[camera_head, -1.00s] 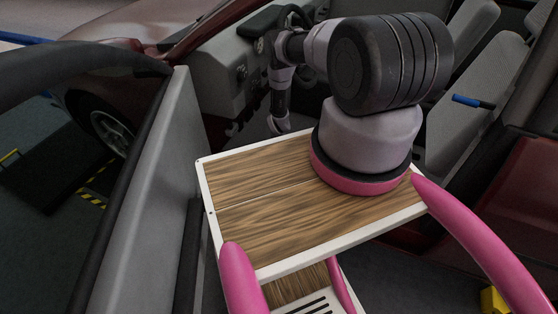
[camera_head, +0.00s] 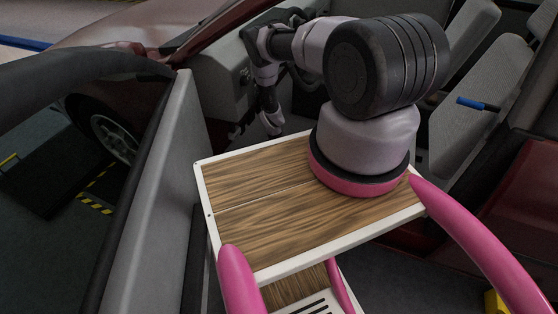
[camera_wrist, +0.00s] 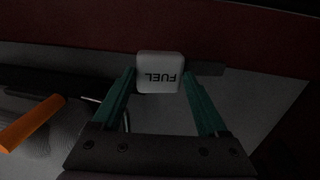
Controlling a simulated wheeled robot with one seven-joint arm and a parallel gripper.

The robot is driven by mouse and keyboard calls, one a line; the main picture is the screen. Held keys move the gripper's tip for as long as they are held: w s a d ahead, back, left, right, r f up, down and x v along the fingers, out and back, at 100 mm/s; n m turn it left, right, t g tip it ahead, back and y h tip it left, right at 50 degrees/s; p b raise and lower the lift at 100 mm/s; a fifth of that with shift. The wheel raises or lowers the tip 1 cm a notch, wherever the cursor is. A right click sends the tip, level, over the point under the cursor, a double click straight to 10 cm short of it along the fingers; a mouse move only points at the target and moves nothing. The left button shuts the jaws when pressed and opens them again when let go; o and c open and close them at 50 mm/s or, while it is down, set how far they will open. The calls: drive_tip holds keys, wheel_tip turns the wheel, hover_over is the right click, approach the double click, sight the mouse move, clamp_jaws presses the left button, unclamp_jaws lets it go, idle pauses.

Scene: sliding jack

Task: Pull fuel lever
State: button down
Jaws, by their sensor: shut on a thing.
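The fuel lever (camera_wrist: 160,63) shows in the wrist view as a white block with FUEL printed on it, upside down in the picture. My gripper (camera_wrist: 159,78) has its two green fingers on either side of this block and is shut on it. The lever is at the edge of a dark red panel. In the head view my arm reaches past the wooden tray toward the car's footwell, beside the open door. The lever cannot be made out there, and the fingers are dark and small.
The grey door panel (camera_head: 150,190) stands left of my arm. Grey seats (camera_head: 450,130) are at the right, with a blue-handled tool (camera_head: 478,104) on one. An orange handle (camera_wrist: 32,122) lies at the left in the wrist view. The dashboard (camera_head: 215,75) is close behind my arm.

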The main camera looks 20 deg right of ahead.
drive_tip(key=shift+w+a+r, duration=0.3)
drive_tip(key=shift+w+a, duration=0.35)
drive_tip(key=shift+w+a+r, duration=0.1)
drive_tip(key=shift+w, duration=0.05)
idle(0.4)
unclamp_jaws()
wheel_tip(320, 180, up, 10)
drive_tip(key=shift+a+r, duration=0.2)
drive_tip(key=shift+r, duration=0.05)
idle(0.4)
